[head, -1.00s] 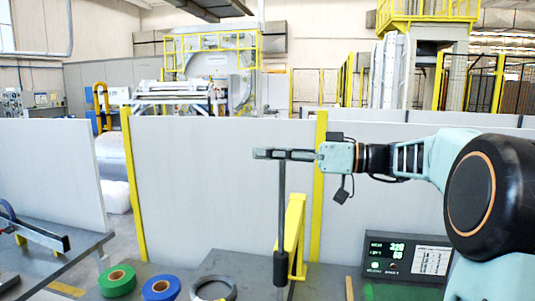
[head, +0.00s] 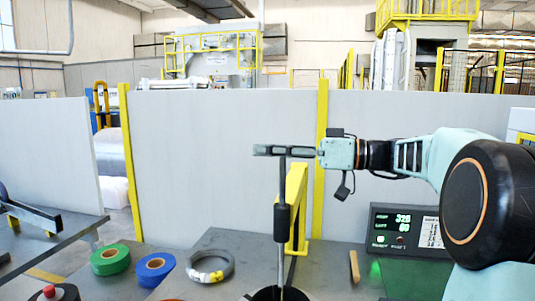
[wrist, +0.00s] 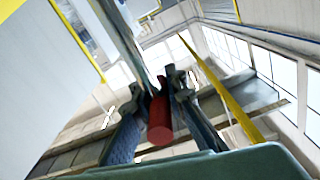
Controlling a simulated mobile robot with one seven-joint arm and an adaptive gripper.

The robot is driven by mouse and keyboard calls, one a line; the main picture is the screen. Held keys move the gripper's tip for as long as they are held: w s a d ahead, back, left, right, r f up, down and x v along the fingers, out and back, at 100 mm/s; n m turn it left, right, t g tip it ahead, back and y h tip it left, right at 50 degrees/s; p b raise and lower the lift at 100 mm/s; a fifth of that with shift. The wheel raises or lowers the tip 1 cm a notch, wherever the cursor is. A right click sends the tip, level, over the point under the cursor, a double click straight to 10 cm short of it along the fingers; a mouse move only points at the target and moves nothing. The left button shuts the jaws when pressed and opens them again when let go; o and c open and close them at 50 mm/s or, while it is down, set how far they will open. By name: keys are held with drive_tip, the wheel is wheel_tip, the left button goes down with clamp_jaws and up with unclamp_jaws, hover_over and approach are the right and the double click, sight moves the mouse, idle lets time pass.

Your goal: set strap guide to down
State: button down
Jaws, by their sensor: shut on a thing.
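The strap guide appears to be the thin upright dark rod (head: 282,180) with a thick black sleeve; no label confirms this. My gripper (head: 283,151) lies level across the rod's top, fingers pointing left. In the wrist view a red cylinder (wrist: 160,121) sits between the fingers at the end of a grey bar (wrist: 122,35); the fingers are shut on it. It looks like the rod's grip, hidden by the fingers in the head view. The rod's lower end goes down to a dark round part at the bottom edge, partly cut off.
A yellow post (head: 297,205) stands close behind the rod. A green roll (head: 110,259), a blue roll (head: 156,268) and a grey ring (head: 210,265) lie on the table to the left. A display box (head: 402,228) stands right. Panels close off the back.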

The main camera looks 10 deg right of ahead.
wheel_tip(320, 180, down, 10)
drive_tip(key=b, duration=0.9)
drive_tip(key=shift+f, duration=0.2)
drive_tip(key=c, duration=1.9)
unclamp_jaws()
drive_tip(key=shift+c, duration=0.2)
drive_tip(key=shift+r, duration=0.15)
drive_tip(key=shift+d, duration=0.1)
drive_tip(key=v, duration=1.2)
